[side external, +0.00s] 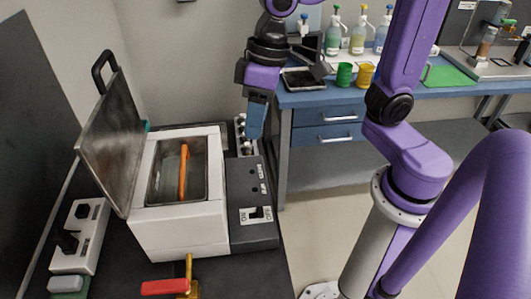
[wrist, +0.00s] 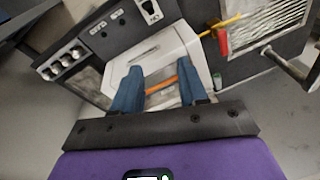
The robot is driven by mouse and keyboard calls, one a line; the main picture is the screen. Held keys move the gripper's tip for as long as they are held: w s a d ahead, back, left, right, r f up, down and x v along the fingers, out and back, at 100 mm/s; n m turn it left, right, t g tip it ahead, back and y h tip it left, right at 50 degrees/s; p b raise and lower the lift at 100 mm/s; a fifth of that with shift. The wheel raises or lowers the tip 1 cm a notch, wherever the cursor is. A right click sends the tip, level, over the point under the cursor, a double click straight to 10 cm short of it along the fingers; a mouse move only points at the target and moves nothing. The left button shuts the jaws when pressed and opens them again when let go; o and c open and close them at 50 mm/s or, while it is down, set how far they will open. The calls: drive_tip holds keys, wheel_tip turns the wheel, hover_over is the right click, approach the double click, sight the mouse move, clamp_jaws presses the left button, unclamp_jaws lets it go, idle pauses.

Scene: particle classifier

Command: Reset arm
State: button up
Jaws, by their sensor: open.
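My gripper (side external: 257,128) hangs fingers-down above the back of the dark control panel, to the right of the white machine. In the side view its blue fingers overlap. In the wrist view my gripper (wrist: 157,75) shows two blue fingers apart with nothing held between them. The white machine (side external: 180,238) stands on the dark bench with its metal lid (side external: 112,150) raised. An orange bar-like object (side external: 184,172) is inside its metal basin. It also shows beyond the fingers in the wrist view (wrist: 161,85).
The panel (side external: 250,205) has an ON/OFF switch; its setting is unclear. A red-handled yellow valve (side external: 166,286) stands in front of the machine. A power strip (side external: 80,236) lies left. A blue-drawered bench (side external: 328,112) holds bottles and green and yellow cups at the back.

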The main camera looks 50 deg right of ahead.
drive_tip(key=s+d+f+n+h, duration=0.1)
drive_tip(key=s+d+f+n, duration=0.5)
drive_tip(key=s+d, duration=0.4)
drive_tip(key=shift+s+f+n+g+h, duration=0.25)
drive_tip(key=shift+s+n, duration=0.25)
drive_tip(key=shift+s, duration=0.6)
